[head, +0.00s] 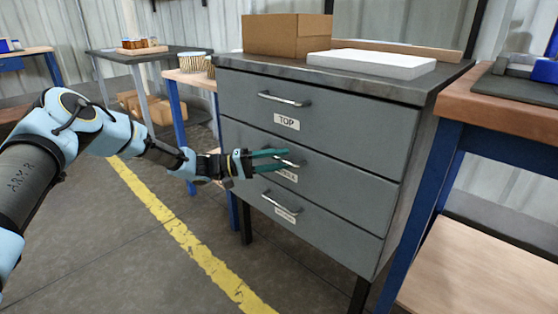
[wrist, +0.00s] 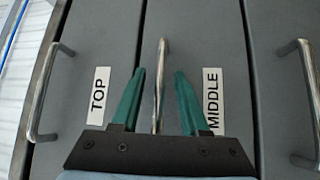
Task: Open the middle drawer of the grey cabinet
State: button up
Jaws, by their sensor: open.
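The grey cabinet (head: 408,100) has three drawers labelled top to bottom, and all look shut. The middle drawer (head: 350,178) has a metal bar handle (head: 298,164), partly hidden by my fingers in the head view. My gripper (head: 284,160) is open at this drawer's front. In the wrist view, the middle handle (wrist: 162,50) runs between the two green fingers of my gripper (wrist: 160,73), with a gap on each side. The MIDDLE label (wrist: 212,100) is beside the right finger.
The top handle (head: 284,99) and bottom handle (head: 280,203) are above and below. A cardboard box (head: 285,35) and a white slab (head: 372,64) lie on the cabinet top. A wooden-topped bench (head: 505,112) stands close on the right. Floor is clear in front.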

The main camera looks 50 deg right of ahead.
grip_shut()
dwell(0.3)
dwell(1.1)
